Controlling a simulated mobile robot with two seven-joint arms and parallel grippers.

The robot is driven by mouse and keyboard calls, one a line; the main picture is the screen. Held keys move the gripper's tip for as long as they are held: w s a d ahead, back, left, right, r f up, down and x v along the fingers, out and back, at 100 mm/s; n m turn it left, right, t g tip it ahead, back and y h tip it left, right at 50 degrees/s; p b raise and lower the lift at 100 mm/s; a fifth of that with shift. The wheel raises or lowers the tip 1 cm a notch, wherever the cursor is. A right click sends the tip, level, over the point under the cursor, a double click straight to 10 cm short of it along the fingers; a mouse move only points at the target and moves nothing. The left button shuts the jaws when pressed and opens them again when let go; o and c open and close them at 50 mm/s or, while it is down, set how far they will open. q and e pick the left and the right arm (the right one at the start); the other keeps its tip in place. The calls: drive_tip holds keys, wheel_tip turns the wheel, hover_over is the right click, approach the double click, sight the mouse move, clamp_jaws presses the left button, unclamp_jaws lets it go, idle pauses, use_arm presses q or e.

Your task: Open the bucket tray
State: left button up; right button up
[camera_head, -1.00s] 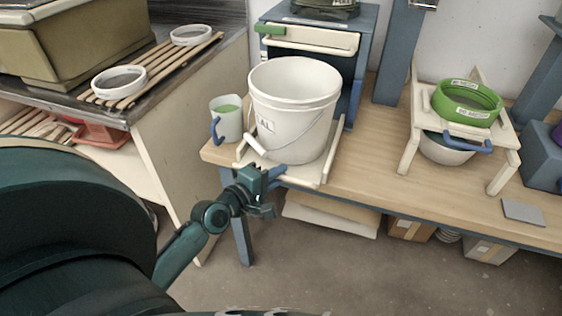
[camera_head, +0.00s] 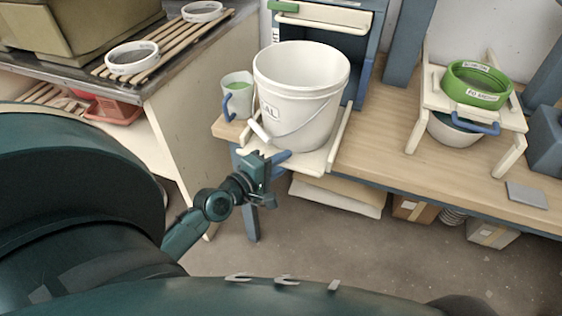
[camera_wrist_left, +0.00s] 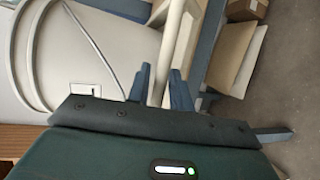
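The white bucket (camera_head: 301,105) stands upright on a cream bucket tray (camera_head: 309,162), in front of a blue cabinet on the bench. The tray's front sticks out past the bench edge. My left gripper (camera_head: 272,160) is at the tray's front edge, low and left of the bucket. In the left wrist view its two fingers (camera_wrist_left: 160,88) stand either side of a cream bar of the tray (camera_wrist_left: 170,45) and appear shut on it. The bucket (camera_wrist_left: 95,60) fills the left of that view. My right gripper is not in view.
A mug with green contents (camera_head: 237,97) stands close left of the bucket. A cream stand (camera_head: 432,100) with a green ring (camera_head: 477,84) is at right. A grey plate (camera_head: 526,195) lies on the bench (camera_head: 385,135). Bench between tray and stand is clear.

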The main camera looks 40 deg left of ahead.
use_arm(q)
drive_tip(key=b+v, duration=0.2)
drive_tip(key=v, duration=1.1)
drive_tip(key=shift+s, duration=0.1)
idle(0.4)
